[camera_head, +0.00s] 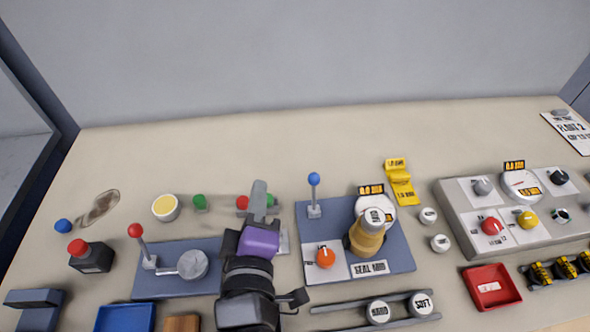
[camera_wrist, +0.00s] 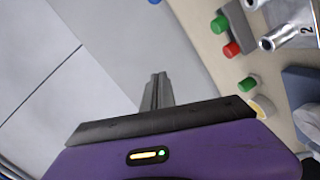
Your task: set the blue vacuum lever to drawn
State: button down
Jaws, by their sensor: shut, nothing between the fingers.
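The blue vacuum lever (camera_head: 314,180) stands on the blue-grey panel (camera_head: 290,243) right of the table's middle. It has a blue ball knob on a thin grey stem and a pale base, and it looks close to upright. My gripper (camera_head: 259,190) is shut and empty, to the left of the lever and apart from it. In the wrist view my gripper's fingers (camera_wrist: 157,90) are together, with the grey wall behind them. I cannot make out the blue lever in the wrist view.
An orange knob (camera_head: 325,257), a gauge and a tan bottle (camera_head: 367,238) share the panel. A red-knobbed lever (camera_head: 136,231) stands left of my arm. Red and green caps (camera_head: 242,202) lie beside my gripper. The table behind the panel is clear.

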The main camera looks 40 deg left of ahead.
aim_at(314, 192)
jog(key=f+n+h, duration=0.1)
jog(key=w+f+n+h, duration=0.1)
jog(key=f, duration=0.1)
jog(key=w+d+f+n+h, duration=0.1)
jog(key=shift+f+h, duration=0.3)
jog(key=shift+f, duration=0.1)
jog(key=w, duration=0.3)
jog(key=w+a+f+p, duration=0.1)
jog(key=w, duration=0.2)
jog(key=w+a+f+p, duration=0.1)
jog(key=w, duration=0.1)
jog(key=shift+w+a+f, duration=0.15)
jog(key=shift+w+f, duration=0.05)
jog(key=shift+w, duration=0.2)
jog(key=shift+w+d, duration=0.15)
jog(key=shift+d, duration=0.4)
